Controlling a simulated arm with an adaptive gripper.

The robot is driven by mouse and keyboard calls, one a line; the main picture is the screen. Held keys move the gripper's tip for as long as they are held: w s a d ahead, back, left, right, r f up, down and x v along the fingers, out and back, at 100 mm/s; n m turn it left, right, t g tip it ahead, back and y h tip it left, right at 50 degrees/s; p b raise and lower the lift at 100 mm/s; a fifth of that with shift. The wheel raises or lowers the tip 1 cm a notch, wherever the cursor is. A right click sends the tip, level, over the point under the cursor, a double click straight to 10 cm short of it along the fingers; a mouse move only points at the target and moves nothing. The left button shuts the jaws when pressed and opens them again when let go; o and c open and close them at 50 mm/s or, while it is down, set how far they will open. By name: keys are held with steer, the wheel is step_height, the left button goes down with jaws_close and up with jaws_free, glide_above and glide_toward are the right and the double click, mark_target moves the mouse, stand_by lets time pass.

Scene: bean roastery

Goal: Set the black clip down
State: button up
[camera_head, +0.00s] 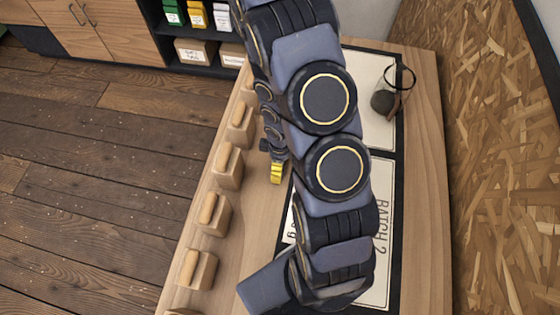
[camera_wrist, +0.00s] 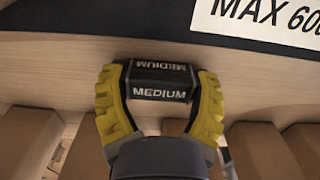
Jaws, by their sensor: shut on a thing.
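The black clip (camera_wrist: 160,82) shows in the wrist view, with the word MEDIUM in white on two of its faces. My gripper (camera_wrist: 159,90) has yellow ridged fingers, one on each side of the clip, and is shut on it. In the head view the yellow fingers of my gripper (camera_head: 277,172) are small, over the left part of the wooden table (camera_head: 425,250). The clip cannot be made out there. I cannot tell whether the clip touches the table.
Several tan upright packs (camera_head: 228,165) line the table's left edge. A black-bordered white panel (camera_head: 382,270) reads BATCH 2, partly hidden by my arm. A dark round object (camera_head: 383,101) with a black loop lies at the far right. Bare wood separates packs and panels.

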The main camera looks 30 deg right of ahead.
steer(key=o, duration=0.9)
steer(key=shift+f, duration=0.1)
step_height(320, 180, up, 11)
steer(key=shift+w, duration=0.1)
steer(key=s+a+r+m, duration=0.3)
steer(key=s+r, duration=0.1)
steer(key=r, duration=0.2)
steer(key=s+a+r+m+g, duration=0.1)
steer(key=s+a+r+m, duration=0.2)
steer(key=s+r, duration=0.2)
steer(key=s+a+r+m, duration=0.3)
steer(key=s+r, duration=0.2)
steer(key=r, duration=0.3)
steer(key=shift+s+a+r+g, duration=0.25)
steer(key=shift+g, duration=0.15)
